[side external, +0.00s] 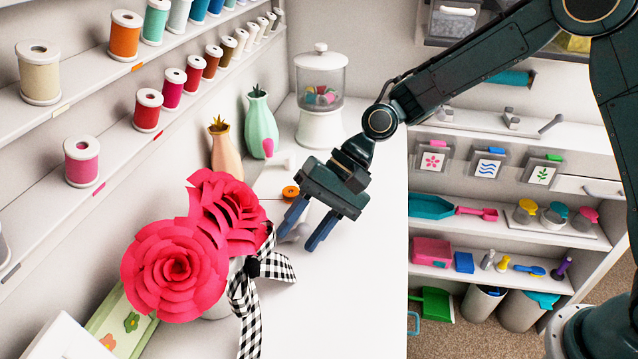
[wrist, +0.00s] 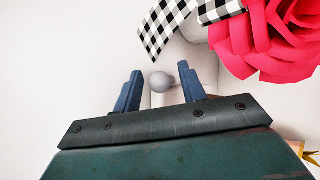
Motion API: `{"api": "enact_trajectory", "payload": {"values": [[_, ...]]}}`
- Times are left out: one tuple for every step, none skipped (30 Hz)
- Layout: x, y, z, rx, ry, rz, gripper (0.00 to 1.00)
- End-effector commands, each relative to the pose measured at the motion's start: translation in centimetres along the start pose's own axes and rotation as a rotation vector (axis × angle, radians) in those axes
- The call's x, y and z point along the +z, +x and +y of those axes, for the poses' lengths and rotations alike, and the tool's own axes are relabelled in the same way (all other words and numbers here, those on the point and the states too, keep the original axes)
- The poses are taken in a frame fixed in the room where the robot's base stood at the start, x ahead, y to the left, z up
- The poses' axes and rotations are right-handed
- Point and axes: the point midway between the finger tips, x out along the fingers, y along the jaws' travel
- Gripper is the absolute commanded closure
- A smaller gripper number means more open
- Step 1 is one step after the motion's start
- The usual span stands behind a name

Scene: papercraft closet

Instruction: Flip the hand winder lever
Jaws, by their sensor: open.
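A grey round knob (wrist: 162,82), which looks like the end of the hand winder lever, shows between my fingers in the wrist view. A pale stem and part of a white body show near it, but most of the winder is hidden. In the side external view the grey knob (side external: 302,232) is partly visible between the blue fingers. My gripper (side external: 298,242) is open and points down over the white tabletop, with a finger on either side of the knob in both views. It also shows in the wrist view (wrist: 160,72). I cannot tell whether either finger touches the knob.
Red paper flowers (side external: 178,268) with a checkered ribbon (side external: 272,268) stand close left of my gripper. An orange button (side external: 290,192), vases (side external: 261,125) and a candy jar (side external: 320,92) are behind. Spool shelves (side external: 120,75) line the left wall. The tabletop (side external: 370,285) right is clear.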

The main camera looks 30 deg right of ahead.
Motion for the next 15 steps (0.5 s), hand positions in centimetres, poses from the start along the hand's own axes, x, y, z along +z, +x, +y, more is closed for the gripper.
{"api": "enact_trajectory", "payload": {"values": [[-0.01,0.15,0.0,0.0,0.0,0.0,0.59],[-0.01,0.2,0.0,0.0,0.0,0.0,0.59],[-0.02,0.23,0.0,0.0,0.0,0.001,0.59],[-0.02,0.25,0.0,0.0,0.0,0.001,0.59],[-0.02,0.25,0.0,0.0,0.0,0.001,0.59],[-0.03,0.25,-0.01,0.0,0.0,0.001,0.59],[-0.03,0.24,-0.01,0.0,0.0,0.001,0.59],[-0.02,0.24,-0.01,0.0,0.0,0.001,0.59],[-0.02,0.24,-0.01,0.0,0.0,0.001,0.59],[-0.02,0.24,-0.01,0.0,0.0,0.001,0.61],[-0.02,0.24,0.0,0.0,0.0,0.001,0.67],[-0.02,0.23,0.0,0.0,0.0,0.001,0.75],[-0.02,0.23,0.0,0.0,0.0,0.001,0.81],[-0.02,0.23,0.0,0.0,0.0,0.001,0.86],[-0.02,0.23,-0.01,0.0,0.0,0.0,0.94]]}}
